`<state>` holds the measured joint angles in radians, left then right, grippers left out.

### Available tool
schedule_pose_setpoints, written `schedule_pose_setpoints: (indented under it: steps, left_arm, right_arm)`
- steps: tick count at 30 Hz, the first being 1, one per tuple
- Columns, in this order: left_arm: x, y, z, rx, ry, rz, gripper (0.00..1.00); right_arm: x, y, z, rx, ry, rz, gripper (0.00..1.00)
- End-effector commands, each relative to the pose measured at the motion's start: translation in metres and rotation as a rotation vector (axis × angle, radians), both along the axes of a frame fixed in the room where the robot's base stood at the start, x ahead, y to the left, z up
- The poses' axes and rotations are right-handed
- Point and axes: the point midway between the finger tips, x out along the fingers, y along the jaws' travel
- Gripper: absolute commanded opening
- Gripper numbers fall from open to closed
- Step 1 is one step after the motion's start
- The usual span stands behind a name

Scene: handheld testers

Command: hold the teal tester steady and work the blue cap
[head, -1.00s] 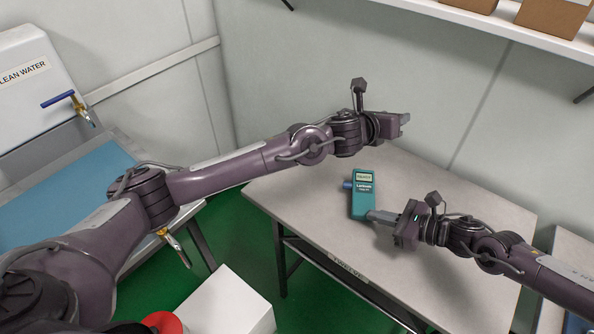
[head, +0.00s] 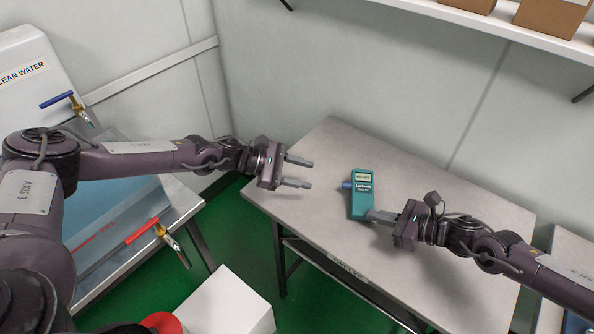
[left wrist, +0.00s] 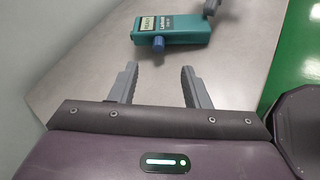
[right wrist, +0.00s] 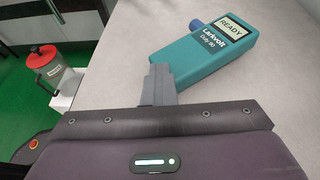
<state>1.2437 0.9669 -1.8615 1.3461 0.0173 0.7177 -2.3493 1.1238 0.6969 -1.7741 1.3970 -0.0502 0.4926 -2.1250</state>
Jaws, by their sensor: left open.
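The teal tester (head: 363,200) lies on the table, its screen facing up. The right wrist view shows the tester (right wrist: 205,58) with READY on its screen. Its blue cap (head: 347,186) sticks out of the side facing my left gripper; it also shows in the left wrist view (left wrist: 158,43). My left gripper (head: 310,174) is open and empty, left of the cap and apart from it. My right gripper (head: 370,214) is at the tester's lower end, fingers together (right wrist: 161,72), tips overlapping that end. I see no part of the tester between them.
The table (head: 440,240) is bare around the tester. A shelf with cardboard boxes (head: 555,17) runs along the back wall. A water tank (head: 30,75) with taps stands at the left. A red-lidded jug (right wrist: 45,70) stands on a white block (head: 225,305).

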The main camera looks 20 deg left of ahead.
Motion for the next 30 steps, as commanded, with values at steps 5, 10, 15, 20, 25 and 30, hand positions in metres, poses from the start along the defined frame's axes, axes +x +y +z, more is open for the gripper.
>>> schedule_pose_setpoints:
  steps: [5,10,15,20,25,30]
  left_arm:
    - [0.011,-0.032,-0.014,-0.001,0.002,-0.004,0.43]
    - [0.022,-0.060,-0.026,-0.002,0.003,-0.003,0.43]
    - [0.030,-0.080,-0.035,-0.001,0.002,0.000,0.43]
    - [0.034,-0.090,-0.038,-0.002,0.001,0.001,0.43]
    - [0.035,-0.093,-0.039,-0.002,0.002,0.002,0.43]
    - [0.035,-0.092,-0.039,-0.002,0.002,0.002,0.42]
  right_arm:
    - [-0.009,-0.006,-0.020,-0.030,0.035,-0.002,0.00]
    - [-0.009,-0.006,-0.020,-0.030,0.035,-0.002,0.00]
    - [-0.009,-0.006,-0.020,-0.030,0.035,-0.002,0.00]
    - [-0.009,-0.006,-0.020,-0.030,0.035,-0.002,0.00]
    - [-0.009,-0.006,-0.020,-0.030,0.035,-0.002,0.00]
    - [-0.009,-0.006,-0.020,-0.030,0.035,-0.002,0.00]
